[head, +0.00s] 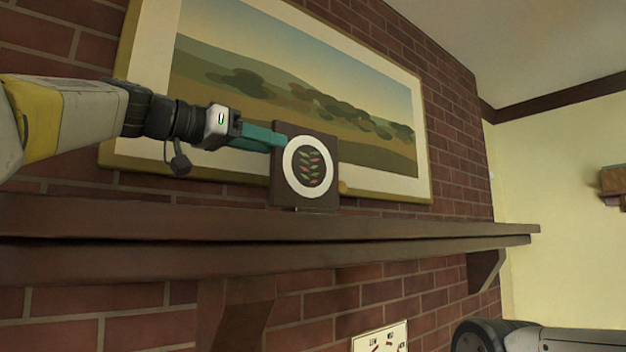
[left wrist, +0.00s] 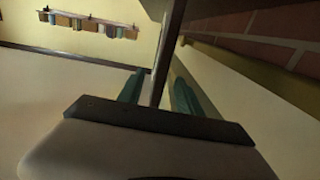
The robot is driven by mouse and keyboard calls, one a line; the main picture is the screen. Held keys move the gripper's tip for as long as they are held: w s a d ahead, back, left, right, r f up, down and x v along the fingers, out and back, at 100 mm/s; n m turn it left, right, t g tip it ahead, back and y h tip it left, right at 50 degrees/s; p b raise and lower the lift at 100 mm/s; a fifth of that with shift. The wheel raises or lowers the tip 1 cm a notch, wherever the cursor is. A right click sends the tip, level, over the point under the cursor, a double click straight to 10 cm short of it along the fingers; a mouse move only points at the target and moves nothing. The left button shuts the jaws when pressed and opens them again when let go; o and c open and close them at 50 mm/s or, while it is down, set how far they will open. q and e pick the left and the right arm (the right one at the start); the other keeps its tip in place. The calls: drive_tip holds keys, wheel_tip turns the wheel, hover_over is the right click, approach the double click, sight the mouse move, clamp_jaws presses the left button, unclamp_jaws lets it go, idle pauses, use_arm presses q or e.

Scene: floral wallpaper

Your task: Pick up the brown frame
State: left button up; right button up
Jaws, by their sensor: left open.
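The brown frame (head: 308,170) is a small dark brown square with a white disc and red and green leaf shapes. It stands upright on the mantel shelf (head: 400,228), in front of a large landscape painting. My left gripper (head: 282,141) is at its upper left edge, with the teal fingers level. In the left wrist view, the open fingers (left wrist: 158,92) have the frame's thin edge (left wrist: 166,50) between them, seen nearly edge-on. I cannot tell whether either finger touches it. My right gripper is not in view.
The large painting (head: 300,85) in a gold frame is close behind, against the brick wall. A small white picture (head: 380,338) is below the shelf. The shelf right of the brown frame is clear. A wall shelf with books (left wrist: 90,22) is far off.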

sight(301, 148)
use_arm(q)
drive_tip(key=shift+h, duration=0.3)
drive_tip(key=x, duration=0.8)
drive_tip(key=shift+w+d+r, duration=0.1)
drive_tip(key=shift+w+d, duration=0.1)
drive_tip(key=shift+d, duration=0.1)
drive_tip(key=shift+c, duration=0.2)
clamp_jaws()
idle(0.7)
